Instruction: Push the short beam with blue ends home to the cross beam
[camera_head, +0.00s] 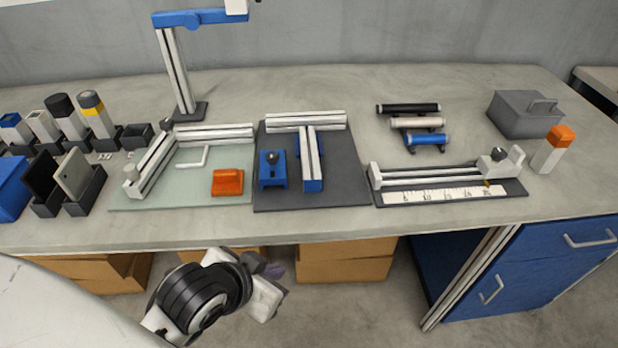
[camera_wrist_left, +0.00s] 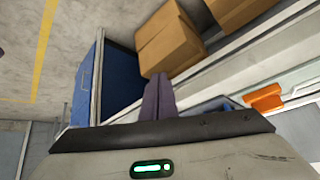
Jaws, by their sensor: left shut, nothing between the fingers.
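The short beam (camera_head: 311,156) lies on a dark mat (camera_head: 345,180), pointing front to back. Its near end is blue; its far end is close to the cross beam (camera_head: 306,121), and I cannot tell whether a gap is left between them. The cross beam lies left to right along the back of the mat. My left gripper (camera_head: 277,270) is in front of the table's front edge, well away from the beam. Its fingers (camera_wrist_left: 158,97) are shut and empty in the left wrist view. My right gripper is not in view.
A blue block with a black knob (camera_head: 272,170) stands just left of the short beam. A glass-like mat (camera_head: 190,203) with an orange block (camera_head: 228,182) lies further left. A ruler fixture (camera_head: 445,194) lies right. Cardboard boxes (camera_head: 345,268) are under the table.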

